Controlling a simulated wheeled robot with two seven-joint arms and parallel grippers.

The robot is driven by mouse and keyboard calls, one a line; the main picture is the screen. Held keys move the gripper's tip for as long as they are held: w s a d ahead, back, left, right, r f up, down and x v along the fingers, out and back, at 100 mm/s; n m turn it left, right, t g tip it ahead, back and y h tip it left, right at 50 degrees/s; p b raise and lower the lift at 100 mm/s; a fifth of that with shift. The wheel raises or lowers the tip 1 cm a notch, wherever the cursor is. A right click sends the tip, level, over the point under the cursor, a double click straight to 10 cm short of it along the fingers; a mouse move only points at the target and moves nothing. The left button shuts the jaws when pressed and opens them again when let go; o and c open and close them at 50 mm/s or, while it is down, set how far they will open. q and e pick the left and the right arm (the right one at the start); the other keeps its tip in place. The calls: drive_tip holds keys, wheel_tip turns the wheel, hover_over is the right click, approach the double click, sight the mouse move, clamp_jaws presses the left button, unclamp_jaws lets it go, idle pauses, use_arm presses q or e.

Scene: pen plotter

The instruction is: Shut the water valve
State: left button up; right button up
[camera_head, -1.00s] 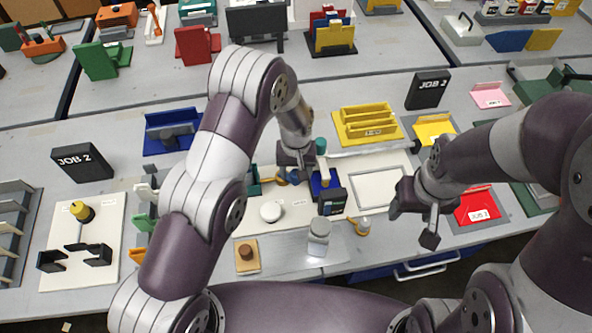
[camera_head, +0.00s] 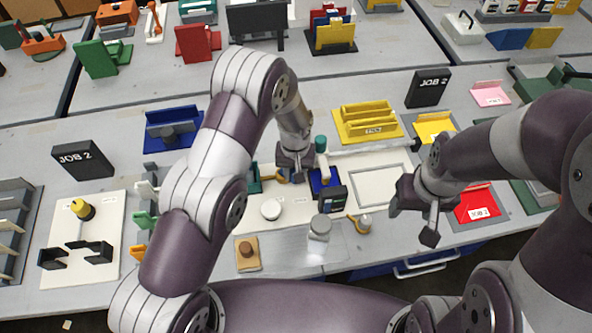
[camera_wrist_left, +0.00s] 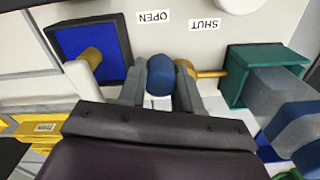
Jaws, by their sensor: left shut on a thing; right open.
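The valve's blue round knob (camera_wrist_left: 160,75) sits between the fingers of my left gripper (camera_wrist_left: 160,92), which is shut on it. A brass stem (camera_wrist_left: 205,73) shows just right of the fingers, beside a green box (camera_wrist_left: 245,75). The OPEN label (camera_wrist_left: 154,17) is beyond the knob, and the SHUT label (camera_wrist_left: 204,25) is to its right; both read upside down. In the head view my left gripper (camera_head: 293,174) is down at the pale board and hides the knob. My right gripper (camera_head: 413,222) is open and empty above the bench's right part.
A blue plate (camera_wrist_left: 92,55) with a brass piece and white tube stands close left of the gripper. A white disc (camera_head: 270,209), a jar (camera_head: 319,228) and a dark small box (camera_head: 333,199) stand nearby. A yellow rack (camera_head: 367,122) is behind.

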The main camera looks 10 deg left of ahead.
use_arm(q)
drive_tip(key=m, duration=0.2)
drive_tip(key=s+a+m, duration=0.1)
drive_tip(key=m, duration=0.2)
drive_tip(key=a+m, duration=0.1)
drive_tip(key=m, duration=0.2)
drive_tip(key=shift+s+a+m+b, duration=0.25)
drive_tip(key=shift+s+m+b, duration=0.05)
drive_tip(key=shift+s, duration=0.1)
drive_tip(key=m, duration=0.1)
drive_tip(key=a+m, duration=0.1)
drive_tip(key=m, duration=0.2)
drive_tip(key=shift+a, duration=0.35)
drive_tip(key=shift+w+a+r+m, duration=0.15)
drive_tip(key=shift+a+m, duration=0.25)
drive_tip(key=shift+m, duration=0.75)
drive_tip(key=shift+w+a+f+m, duration=0.1)
drive_tip(key=shift+a+m, duration=0.25)
drive_tip(key=shift+m, duration=0.8)
drive_tip(key=o, duration=1)
drive_tip(key=shift+o, duration=0.2)
